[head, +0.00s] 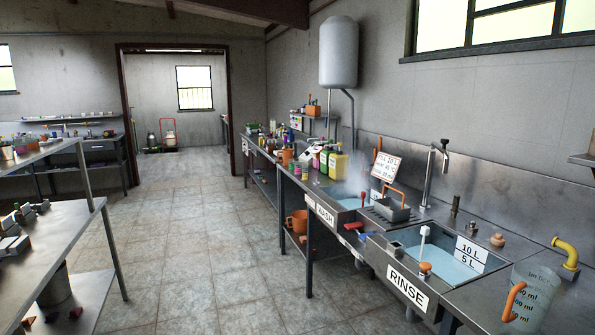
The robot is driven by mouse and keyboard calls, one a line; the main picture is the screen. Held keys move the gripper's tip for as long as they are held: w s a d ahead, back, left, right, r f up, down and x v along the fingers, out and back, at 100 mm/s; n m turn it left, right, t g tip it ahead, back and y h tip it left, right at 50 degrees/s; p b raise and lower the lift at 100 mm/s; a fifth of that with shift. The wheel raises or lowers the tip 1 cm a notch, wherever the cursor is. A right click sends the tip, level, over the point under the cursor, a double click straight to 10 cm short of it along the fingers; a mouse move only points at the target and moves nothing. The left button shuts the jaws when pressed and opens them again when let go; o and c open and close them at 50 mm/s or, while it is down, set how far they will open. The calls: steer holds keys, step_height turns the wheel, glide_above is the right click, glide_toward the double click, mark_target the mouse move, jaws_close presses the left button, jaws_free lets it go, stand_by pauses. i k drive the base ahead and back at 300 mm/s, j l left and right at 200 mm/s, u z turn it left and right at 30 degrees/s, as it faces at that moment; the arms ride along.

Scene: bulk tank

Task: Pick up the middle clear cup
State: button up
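My gripper is not in the head view. No row of clear cups with an obvious middle one can be made out. The only large clear vessel I see is a see-through measuring jug (537,292) with ml marks and an orange handle. It stands at the front right, on the steel counter beside the rinse basin. Small items on the left and far benches are too small to tell whether clear cups are among them.
A steel counter with a rinse basin (446,266) and a wash basin (345,200) runs along the right wall. Bottles and a yellow jug (338,164) stand farther along. A steel table (75,216) is at the left. The tiled floor (205,240) between is clear.

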mark_target(298, 162)
steer(key=i+j+u, duration=0.2)
steer(key=i, duration=0.2)
steer(key=i+u, duration=0.25)
steer(key=i, duration=0.15)
steer(key=i+u, duration=0.2)
steer(key=i, duration=1.7)
steer(key=i+z, duration=0.15)
steer(key=i, duration=0.35)
steer(key=i+j+z, duration=0.1)
steer(key=i, duration=0.35)
steer(key=i+j+z, duration=0.15)
steer(key=i, duration=0.35)
steer(key=i+j+z, duration=0.1)
steer(key=i+j, duration=0.2)
steer(key=i, duration=0.15)
steer(key=i+z, duration=0.3)
steer(key=i, duration=0.2)
steer(key=i+z, duration=0.3)
steer(key=i, duration=0.25)
